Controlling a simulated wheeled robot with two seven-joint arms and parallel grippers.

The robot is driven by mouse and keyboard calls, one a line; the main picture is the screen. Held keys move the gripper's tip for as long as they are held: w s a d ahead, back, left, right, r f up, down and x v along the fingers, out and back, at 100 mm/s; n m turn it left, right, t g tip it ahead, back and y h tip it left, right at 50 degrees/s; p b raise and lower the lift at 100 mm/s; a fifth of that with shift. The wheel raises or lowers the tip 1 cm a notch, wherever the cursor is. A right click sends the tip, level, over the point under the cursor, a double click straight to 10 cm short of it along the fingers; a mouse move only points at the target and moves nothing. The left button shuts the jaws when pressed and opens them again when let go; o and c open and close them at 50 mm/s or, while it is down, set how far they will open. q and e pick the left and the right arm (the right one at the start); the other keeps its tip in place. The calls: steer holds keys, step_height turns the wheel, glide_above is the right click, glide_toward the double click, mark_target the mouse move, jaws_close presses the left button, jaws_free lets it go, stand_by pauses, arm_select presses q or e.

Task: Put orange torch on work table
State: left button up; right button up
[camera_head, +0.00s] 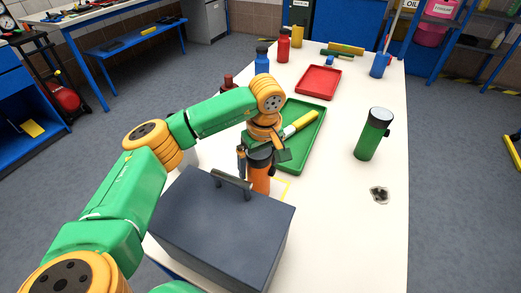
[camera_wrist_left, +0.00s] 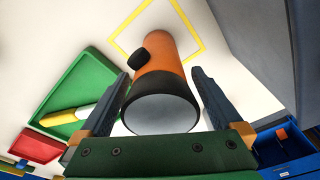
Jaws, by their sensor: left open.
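The orange torch (camera_head: 260,182) is upright at the work table (camera_head: 345,225), behind the dark toolbox, with its dark head upward. The toolbox hides its lower end in the head view, so I cannot tell there whether it touches the table. In the left wrist view the torch (camera_wrist_left: 168,50) stands between the two fingers, its lens end toward the camera and its far end by a yellow outline (camera_wrist_left: 199,30). My left gripper (camera_head: 261,161) is open around the torch's upper part, with gaps beside both fingers. My right gripper is not in view.
A dark toolbox (camera_head: 222,228) stands close in front of the torch. A green tray (camera_head: 311,150) with a yellow-and-white item lies just behind. A green torch (camera_head: 374,135) stands to the right, near a dark smudge (camera_head: 379,194). A red tray (camera_head: 318,82) and bottles are farther back. The right front tabletop is clear.

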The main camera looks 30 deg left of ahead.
arm_select(q)
steer(key=r, duration=0.6)
steer(key=d+r, duration=0.1)
steer(key=r, duration=0.2)
steer(key=shift+s+r, duration=0.2)
steer(key=shift+s, duration=0.1)
